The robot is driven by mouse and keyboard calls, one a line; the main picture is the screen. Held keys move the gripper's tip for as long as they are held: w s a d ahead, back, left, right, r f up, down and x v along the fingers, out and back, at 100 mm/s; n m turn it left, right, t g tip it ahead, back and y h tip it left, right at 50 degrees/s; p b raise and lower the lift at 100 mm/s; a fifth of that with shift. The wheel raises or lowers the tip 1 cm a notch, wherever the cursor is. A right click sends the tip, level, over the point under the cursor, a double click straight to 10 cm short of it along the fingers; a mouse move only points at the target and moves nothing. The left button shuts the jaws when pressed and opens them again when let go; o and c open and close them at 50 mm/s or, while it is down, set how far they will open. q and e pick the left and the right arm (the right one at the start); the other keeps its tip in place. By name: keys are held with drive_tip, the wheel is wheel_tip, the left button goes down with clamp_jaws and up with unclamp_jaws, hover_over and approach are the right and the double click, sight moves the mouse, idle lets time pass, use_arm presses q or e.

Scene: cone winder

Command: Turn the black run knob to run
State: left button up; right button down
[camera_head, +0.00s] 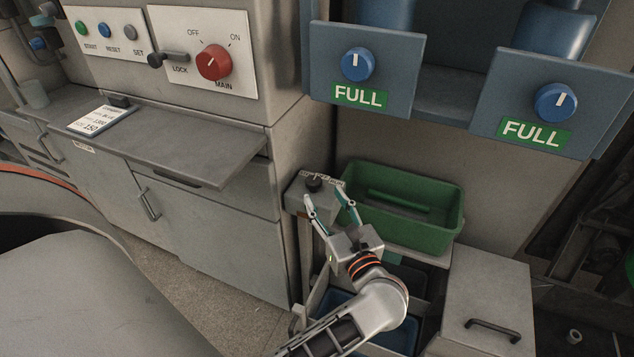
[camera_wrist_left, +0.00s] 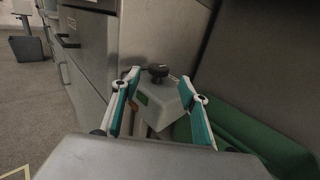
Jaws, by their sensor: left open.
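The black run knob (camera_head: 314,183) sits on top of a small grey box (camera_head: 298,188) beside the green bin. In the left wrist view the knob (camera_wrist_left: 158,73) stands up on the box (camera_wrist_left: 160,100), just beyond and between my fingertips. My left gripper (camera_head: 323,196) is open and empty, its fingers spread and pointing at the box. In the left wrist view its two fingertips (camera_wrist_left: 168,85) lie either side of the knob in the picture; I see no contact. The label by the knob is too small to read, so its setting is unclear. My right gripper is not in view.
A green bin (camera_head: 443,228) stands right beside the grey box. A grey cabinet with a projecting shelf (camera_head: 215,155) is on the left, below a red main switch (camera_head: 213,62). Two blue knobs (camera_head: 358,64) (camera_head: 556,102) on "FULL" panels are above right.

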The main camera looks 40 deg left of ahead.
sight(316, 186)
use_arm(q)
drive_tip(key=x, duration=0.7)
drive_tip(key=shift+w+a, duration=0.15)
drive_tip(key=shift+a, duration=0.25)
drive_tip(key=c, duration=1.1)
